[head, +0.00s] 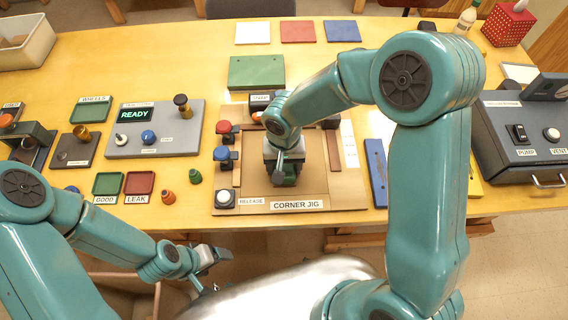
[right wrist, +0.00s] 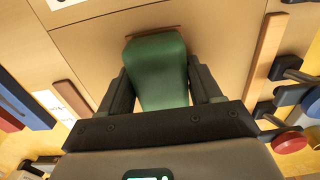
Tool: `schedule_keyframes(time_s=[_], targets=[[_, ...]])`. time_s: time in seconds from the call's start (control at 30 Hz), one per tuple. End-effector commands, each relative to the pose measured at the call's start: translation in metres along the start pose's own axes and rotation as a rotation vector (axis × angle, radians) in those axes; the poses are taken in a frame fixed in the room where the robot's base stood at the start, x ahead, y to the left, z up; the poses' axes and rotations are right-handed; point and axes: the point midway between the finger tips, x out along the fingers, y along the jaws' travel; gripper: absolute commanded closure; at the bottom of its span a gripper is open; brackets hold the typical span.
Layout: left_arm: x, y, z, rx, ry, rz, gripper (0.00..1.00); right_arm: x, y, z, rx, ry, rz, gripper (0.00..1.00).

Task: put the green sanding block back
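The green sanding block (right wrist: 158,75) sits between the two black fingers of my right gripper (right wrist: 160,88) in the right wrist view. The fingers lie along both of its sides and appear closed on it. In the head view my right gripper (head: 284,172) points down over the brown corner jig (head: 330,190), with a little of the green block showing at its tips. Whether the block touches the jig's surface is hard to tell. My left gripper (head: 208,268) is low, in front of the table's front edge, with its fingers apart and nothing visible between them.
A green flat board (head: 256,72) lies behind the jig. Red and blue knobs (head: 223,127) and a white release button (head: 224,196) line the jig's left side. A blue bar (head: 376,172) lies to its right. A grey pump box (head: 520,135) stands far right.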

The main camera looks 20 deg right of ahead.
Motion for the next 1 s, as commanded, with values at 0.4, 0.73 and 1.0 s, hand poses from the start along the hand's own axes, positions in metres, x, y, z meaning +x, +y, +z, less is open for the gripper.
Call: schedule_keyframes(time_s=[0.4, 0.73, 1.0], targets=[[-0.003, 0.001, 0.0, 0.0, 0.0, 0.0, 0.22, -0.003, 0.0, 0.0, 0.0, 0.0, 0.0, 0.11], [-0.001, 0.0, 0.0, 0.0, 0.0, 0.0, 0.22, -0.064, -0.001, -0.001, 0.0, 0.007, -0.003, 0.11], [0.0, 0.0, 0.0, 0.0, 0.0, 0.0, 0.22, -0.113, -0.001, -0.001, 0.0, 0.003, -0.001, 0.11]])
